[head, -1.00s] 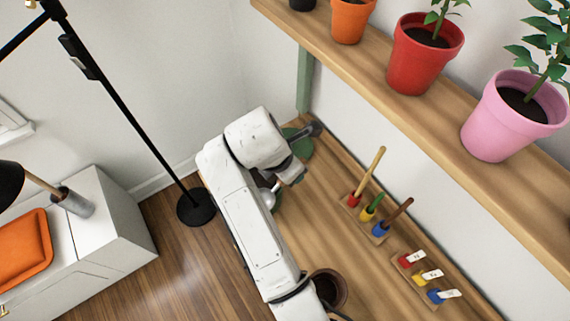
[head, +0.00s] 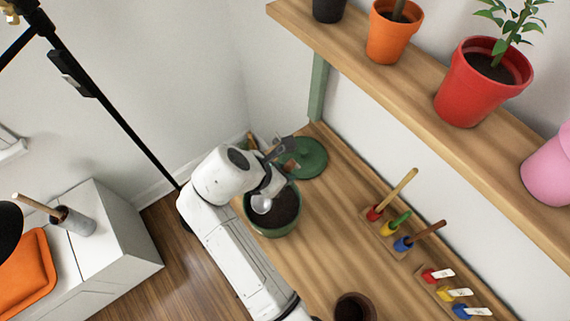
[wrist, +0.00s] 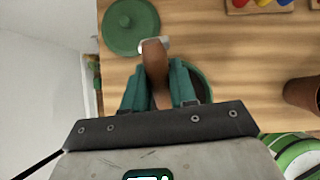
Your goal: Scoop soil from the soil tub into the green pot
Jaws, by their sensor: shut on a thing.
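A round green container (head: 270,231) filled with dark soil (head: 284,209) stands on the wooden bench in the head view. A green lid (head: 305,158) lies beside it; I take this container to be the soil tub. My gripper (wrist: 157,78) is shut on the brown handle of a scoop (wrist: 155,56). In the head view the scoop's silver bowl (head: 262,205) is over the soil, at or near its surface; I cannot tell whether it touches. In the wrist view the container is mostly hidden below my fingers. I see no separate green pot clearly.
A brown pot (head: 355,306) stands on the bench at the bottom. Small tools in a wooden holder (head: 378,235) and labelled markers (head: 450,294) lie along the wall. A shelf (head: 420,85) with potted plants overhangs. Bare bench lies between the container and tools.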

